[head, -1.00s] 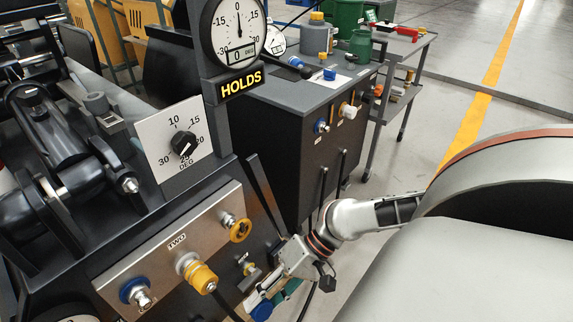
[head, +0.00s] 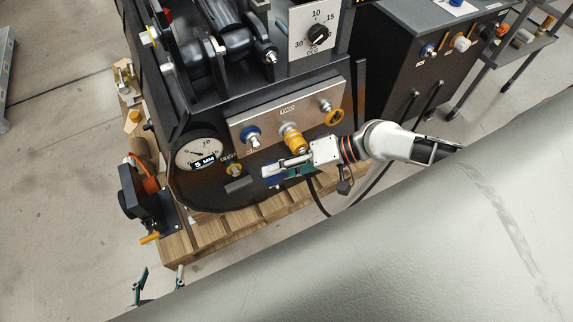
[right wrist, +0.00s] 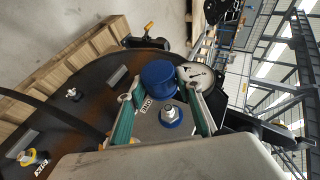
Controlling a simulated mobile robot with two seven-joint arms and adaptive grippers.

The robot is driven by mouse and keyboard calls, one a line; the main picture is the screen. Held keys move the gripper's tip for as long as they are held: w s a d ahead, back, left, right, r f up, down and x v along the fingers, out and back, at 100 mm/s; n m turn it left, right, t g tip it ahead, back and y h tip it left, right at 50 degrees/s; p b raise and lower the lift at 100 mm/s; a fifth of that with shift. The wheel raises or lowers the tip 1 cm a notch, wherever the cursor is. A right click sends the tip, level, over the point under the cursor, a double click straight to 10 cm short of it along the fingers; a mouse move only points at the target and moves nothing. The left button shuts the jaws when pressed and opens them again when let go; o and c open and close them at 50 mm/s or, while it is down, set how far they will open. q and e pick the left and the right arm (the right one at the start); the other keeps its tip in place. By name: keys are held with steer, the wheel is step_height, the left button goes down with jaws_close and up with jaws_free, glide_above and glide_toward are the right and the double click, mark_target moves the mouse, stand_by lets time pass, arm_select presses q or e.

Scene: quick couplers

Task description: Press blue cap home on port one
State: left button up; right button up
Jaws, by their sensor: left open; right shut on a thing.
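My right gripper (head: 275,172) is shut on the blue cap (right wrist: 158,78), which sits between its teal-padded fingertips in the right wrist view. In the head view the gripper is just below the metal port panel (head: 265,127), which is labelled TWO. A silver port with a blue ring (head: 250,140) is at the panel's left. It also shows between the fingers in the right wrist view (right wrist: 172,115); the cap appears apart from it. A yellow coupler (head: 293,140) stands mid-panel. My left gripper (head: 160,280) is open and empty at lower left, partly hidden.
A black and orange device (head: 145,195) stands beside the wooden pallet (head: 215,230). A dark cabinet (head: 400,55) stands behind; bare floor lies left.

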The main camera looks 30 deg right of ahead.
stand_by(0.3)
steer(key=shift+w, duration=0.25)
steer(key=shift+w+f, duration=0.1)
steer(key=shift+w, duration=0.55)
steer(key=w+b, duration=0.1)
steer(key=w, duration=0.2)
steer(key=shift+w, duration=0.4)
steer(key=shift+a, duration=0.1)
